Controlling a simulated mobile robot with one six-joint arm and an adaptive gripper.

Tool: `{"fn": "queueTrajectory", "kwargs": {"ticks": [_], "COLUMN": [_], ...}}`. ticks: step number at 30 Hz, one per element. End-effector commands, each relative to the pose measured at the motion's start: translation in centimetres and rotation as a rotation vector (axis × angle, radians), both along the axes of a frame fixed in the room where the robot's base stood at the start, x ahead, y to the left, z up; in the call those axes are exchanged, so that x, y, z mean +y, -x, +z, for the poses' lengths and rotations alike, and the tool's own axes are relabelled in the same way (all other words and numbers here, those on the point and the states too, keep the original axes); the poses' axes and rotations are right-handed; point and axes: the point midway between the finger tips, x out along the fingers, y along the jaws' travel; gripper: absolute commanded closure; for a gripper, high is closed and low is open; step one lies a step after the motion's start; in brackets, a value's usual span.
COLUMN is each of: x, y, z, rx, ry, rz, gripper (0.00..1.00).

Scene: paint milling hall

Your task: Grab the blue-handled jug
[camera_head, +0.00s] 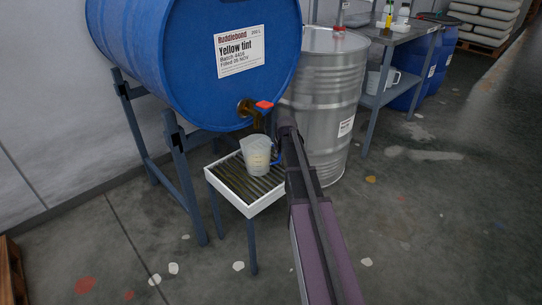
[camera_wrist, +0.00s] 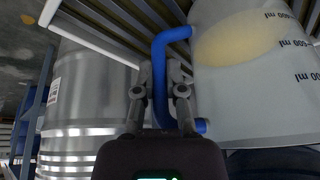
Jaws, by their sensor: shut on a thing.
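The blue-handled jug (camera_head: 256,155) is a translucent measuring jug standing on a slatted drip tray (camera_head: 262,208) below the tap of a blue drum. In the wrist view the jug (camera_wrist: 250,95) fills the right side, with ml marks and a yellowish patch on its wall. Its blue handle (camera_wrist: 159,70) passes between the fingers of my gripper (camera_wrist: 160,92), which is shut on it. In the head view my arm reaches in from the lower right, and the gripper at the handle is mostly hidden by the arm.
The blue drum (camera_head: 195,55), labelled Yellow tint, lies on a stand with its red-handled tap (camera_head: 262,104) just above the jug. A steel drum (camera_head: 325,95) stands close on the right. A bench (camera_head: 385,75) is behind it. Paint-spotted floor is open at the front.

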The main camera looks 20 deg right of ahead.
Motion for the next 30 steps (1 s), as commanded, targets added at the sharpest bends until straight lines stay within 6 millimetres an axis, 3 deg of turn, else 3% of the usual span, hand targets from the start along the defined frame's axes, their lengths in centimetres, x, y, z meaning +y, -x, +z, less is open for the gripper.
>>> {"fn": "queueTrajectory", "kwargs": {"ticks": [11,21,30], "x": [0.0,0.0,-6.0], "y": [0.0,0.0,1.9], "z": [1.4,4.1,4.2], "rx": [0.0,0.0,0.0], "ry": [0.0,0.0,-0.001], "rz": [0.0,-0.001,-0.004], "gripper": [1.0,1.0,1.0]}}
